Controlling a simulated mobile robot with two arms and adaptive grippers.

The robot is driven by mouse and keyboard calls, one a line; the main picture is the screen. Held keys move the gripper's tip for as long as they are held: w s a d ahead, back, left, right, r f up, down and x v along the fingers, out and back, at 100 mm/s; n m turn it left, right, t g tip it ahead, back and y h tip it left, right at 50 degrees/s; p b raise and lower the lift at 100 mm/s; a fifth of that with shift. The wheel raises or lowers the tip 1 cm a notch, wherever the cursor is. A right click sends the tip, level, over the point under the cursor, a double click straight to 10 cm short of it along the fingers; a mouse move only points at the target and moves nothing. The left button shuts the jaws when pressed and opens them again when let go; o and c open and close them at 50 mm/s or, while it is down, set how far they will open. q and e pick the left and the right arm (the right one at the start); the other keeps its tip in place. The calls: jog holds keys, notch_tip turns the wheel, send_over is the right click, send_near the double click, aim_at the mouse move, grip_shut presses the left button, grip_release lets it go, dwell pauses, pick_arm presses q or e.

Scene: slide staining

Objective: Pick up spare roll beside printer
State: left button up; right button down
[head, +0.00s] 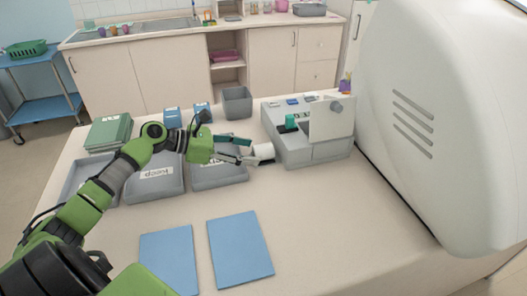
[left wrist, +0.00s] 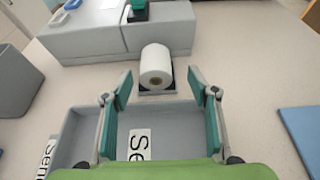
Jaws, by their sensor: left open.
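The spare roll (head: 264,151) is a small white cylinder on the table, right beside the grey printer (head: 299,152). In the left wrist view the roll (left wrist: 156,66) stands on a small dark base against the printer (left wrist: 90,40). My left gripper (head: 248,152) reaches in from the left at the roll's near left side. In the left wrist view its open fingers (left wrist: 160,92) point toward the roll, which lies centred a little beyond their tips. The gap between them is empty. My right gripper is not in view.
Grey trays (head: 155,190) with labels lie under and left of my left arm. A grey bin (head: 237,103) stands behind the gripper. Two blue sheets (head: 240,250) lie in front. A large white machine (head: 430,110) fills the right side. The table's front middle is clear.

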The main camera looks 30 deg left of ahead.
aim_at(253, 150)
pick_arm(q)
jog(key=shift+w+a+p+x, duration=0.15)
jog(key=shift+p+x, duration=0.15)
jog(key=shift+x, duration=1)
jog(key=shift+w+a+p+x, duration=0.1)
jog(key=shift+p+x, duration=0.2)
jog(key=shift+x, duration=1)
jog(key=shift+r, duration=0.2)
jog(key=c, duration=1.2)
